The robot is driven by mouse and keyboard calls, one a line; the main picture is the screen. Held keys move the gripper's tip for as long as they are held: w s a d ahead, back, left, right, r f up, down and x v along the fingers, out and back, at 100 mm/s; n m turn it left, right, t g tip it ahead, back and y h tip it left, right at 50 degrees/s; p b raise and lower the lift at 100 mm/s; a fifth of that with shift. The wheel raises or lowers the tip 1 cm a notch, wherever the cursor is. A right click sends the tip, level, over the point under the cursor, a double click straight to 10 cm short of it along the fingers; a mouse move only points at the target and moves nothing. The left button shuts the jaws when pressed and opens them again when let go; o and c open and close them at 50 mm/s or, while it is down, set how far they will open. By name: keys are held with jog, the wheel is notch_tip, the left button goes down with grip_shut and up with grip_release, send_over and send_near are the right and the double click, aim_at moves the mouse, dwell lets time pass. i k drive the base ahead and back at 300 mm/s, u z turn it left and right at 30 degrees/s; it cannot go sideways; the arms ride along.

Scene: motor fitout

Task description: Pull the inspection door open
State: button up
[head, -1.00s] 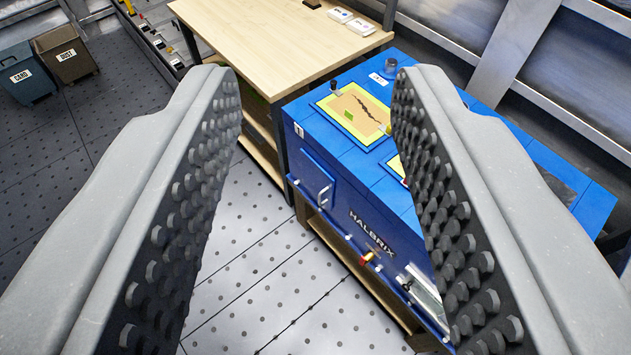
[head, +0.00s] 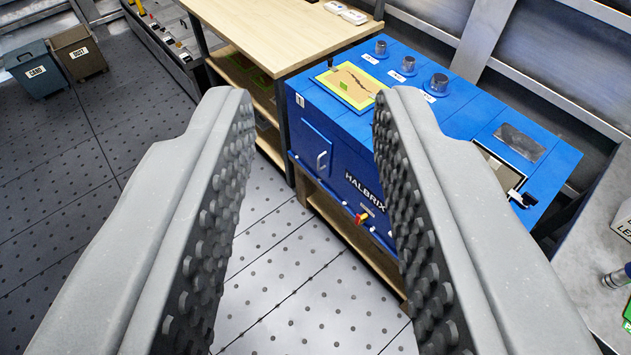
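The inspection door (head: 318,151) is a small blue panel on the front of the blue HALBRIX machine (head: 345,172), at its left end. It looks shut. The right finger hides part of the machine's front and top.
A wooden workbench (head: 275,30) adjoins the machine at the back left. A red and yellow knob (head: 362,217) sits on the machine's lower front. Bins (head: 78,52) stand far left. A grey table (head: 590,235) with items is at right. The floor (head: 275,260) before the machine is clear.

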aim_at(317, 148)
jog(key=z, duration=0.35)
jog(key=i, duration=1.2)
jog(key=u, duration=0.5)
